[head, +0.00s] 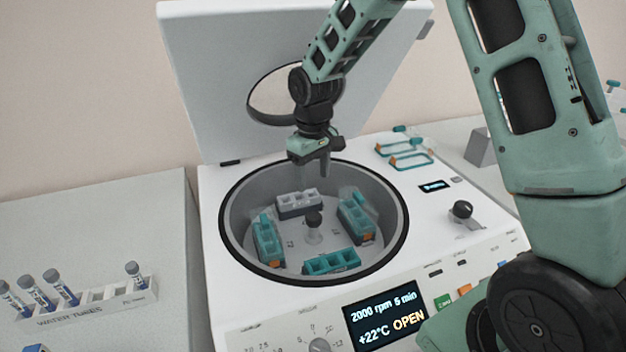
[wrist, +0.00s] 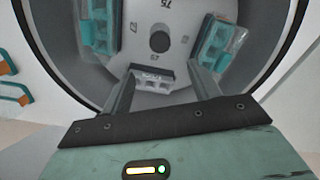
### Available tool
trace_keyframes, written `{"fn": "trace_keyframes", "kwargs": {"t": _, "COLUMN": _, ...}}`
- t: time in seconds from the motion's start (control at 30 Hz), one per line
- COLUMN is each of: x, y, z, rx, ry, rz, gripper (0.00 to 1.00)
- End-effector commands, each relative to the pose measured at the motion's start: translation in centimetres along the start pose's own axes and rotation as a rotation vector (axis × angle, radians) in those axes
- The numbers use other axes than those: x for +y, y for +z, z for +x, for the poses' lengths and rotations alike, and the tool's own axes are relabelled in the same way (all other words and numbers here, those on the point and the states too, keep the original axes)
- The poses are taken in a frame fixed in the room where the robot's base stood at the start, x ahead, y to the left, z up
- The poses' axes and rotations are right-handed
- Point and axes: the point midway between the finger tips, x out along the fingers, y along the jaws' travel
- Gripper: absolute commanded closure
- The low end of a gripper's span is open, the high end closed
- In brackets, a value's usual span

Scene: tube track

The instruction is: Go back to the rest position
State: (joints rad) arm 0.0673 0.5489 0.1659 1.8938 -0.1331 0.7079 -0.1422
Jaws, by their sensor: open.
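My gripper (head: 322,160) is open and empty above the back part of the centrifuge bowl (head: 236,225), below the raised lid (head: 220,80). In the wrist view my gripper's two fingers (wrist: 161,90) stand apart, with a grey bucket (wrist: 153,84) seen between and beyond them. In the head view that grey bucket (head: 299,203) sits at the back of the rotor. Teal buckets sit at the left (head: 268,243), right (head: 355,220) and front (head: 331,262) of the rotor. The centrifuge display (head: 385,315) reads OPEN.
A white rack (head: 100,305) labelled WATER TUBES, with several capped tubes, stands on the left bench (head: 95,225). Teal-and-orange frames (head: 408,158) lie on the centrifuge top, right of the bowl. A black knob (head: 461,211) sticks up at the right. The raised lid stands close behind my gripper.

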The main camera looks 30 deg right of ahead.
Motion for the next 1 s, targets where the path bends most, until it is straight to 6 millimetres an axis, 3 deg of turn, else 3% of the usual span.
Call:
{"fn": "trace_keyframes", "kwargs": {"t": 0.4, "x": -0.3, "y": 0.1, "z": -0.1, "rx": 0.001, "ry": -0.001, "rz": -0.003, "gripper": 0.39}}
{"fn": "trace_keyframes", "kwargs": {"t": 0.47, "x": -1.3, "y": 0.3, "z": -0.5, "rx": 0.003, "ry": -0.005, "rz": -0.015, "gripper": 0.39}}
{"fn": "trace_keyframes", "kwargs": {"t": 0.57, "x": -4.8, "y": 1.5, "z": -1.9, "rx": 0.011, "ry": -0.018, "rz": -0.051, "gripper": 0.39}}
{"fn": "trace_keyframes", "kwargs": {"t": 0.67, "x": -9.9, "y": 4.0, "z": -3.8, "rx": 0.020, "ry": -0.036, "rz": -0.107, "gripper": 0.39}}
{"fn": "trace_keyframes", "kwargs": {"t": 0.8, "x": -16.9, "y": 9.8, "z": -6.1, "rx": 0.025, "ry": -0.055, "rz": -0.196, "gripper": 0.39}}
{"fn": "trace_keyframes", "kwargs": {"t": 0.9, "x": -20.6, "y": 14.7, "z": -7.0, "rx": 0.024, "ry": -0.059, "rz": -0.257, "gripper": 0.39}}
{"fn": "trace_keyframes", "kwargs": {"t": 1.0, "x": -22.7, "y": 19.0, "z": -7.4, "rx": 0.025, "ry": -0.057, "rz": -0.303, "gripper": 0.39}}
